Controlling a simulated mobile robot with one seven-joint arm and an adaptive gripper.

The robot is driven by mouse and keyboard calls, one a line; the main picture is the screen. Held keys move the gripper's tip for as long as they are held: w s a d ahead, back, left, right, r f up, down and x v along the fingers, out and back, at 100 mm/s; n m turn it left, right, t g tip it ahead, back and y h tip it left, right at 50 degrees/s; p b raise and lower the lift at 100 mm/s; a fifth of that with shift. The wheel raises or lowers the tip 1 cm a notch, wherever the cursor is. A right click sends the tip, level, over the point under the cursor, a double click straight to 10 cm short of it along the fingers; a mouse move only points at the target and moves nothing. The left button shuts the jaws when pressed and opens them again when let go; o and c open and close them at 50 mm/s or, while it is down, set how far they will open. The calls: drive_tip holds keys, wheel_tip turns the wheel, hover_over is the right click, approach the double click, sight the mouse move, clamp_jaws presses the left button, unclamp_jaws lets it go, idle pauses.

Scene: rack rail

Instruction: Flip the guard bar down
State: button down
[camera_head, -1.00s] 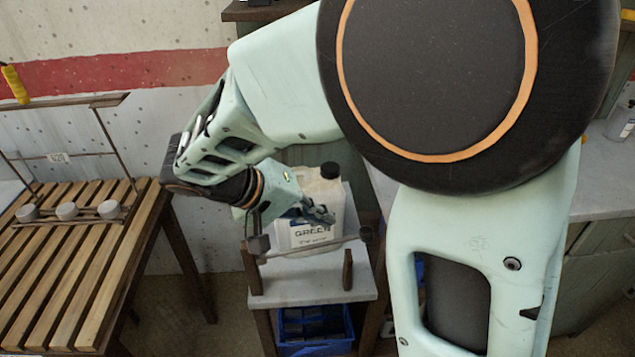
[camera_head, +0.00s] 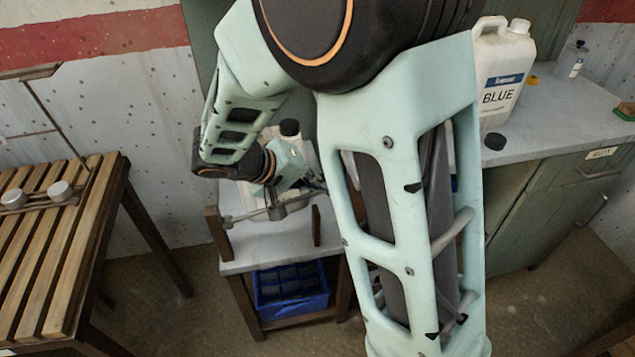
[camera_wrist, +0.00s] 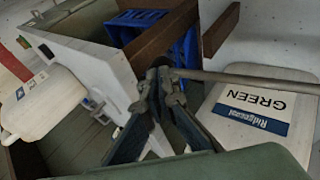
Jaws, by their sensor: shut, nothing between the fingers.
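The guard bar (camera_head: 248,214) is a thin metal rod. It runs roughly level across the small stand (camera_head: 265,247), near the tops of its short wooden posts. In the wrist view the bar (camera_wrist: 250,77) crosses beside the white GREEN jug (camera_wrist: 262,107). In the head view my arm hides most of the jug, and its dark cap (camera_head: 289,128) shows. My gripper (camera_wrist: 165,85) is shut and empty, its dark fingertips close to the bar's left end in the wrist view. I cannot tell whether they touch it.
A blue crate (camera_head: 290,290) sits on the stand's lower shelf. A white BLUE jug (camera_head: 502,70) and loose black cap (camera_head: 494,141) are on the right counter (camera_head: 555,120). A slatted wooden table (camera_head: 65,240) is at left. Floor shows between table and stand.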

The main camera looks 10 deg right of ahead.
wheel_tip(320, 180, down, 6)
drive_tip(key=d+y+b, duration=0.1)
drive_tip(key=b, duration=0.5)
drive_tip(key=shift+d, duration=0.3)
drive_tip(key=shift+r, duration=0.2)
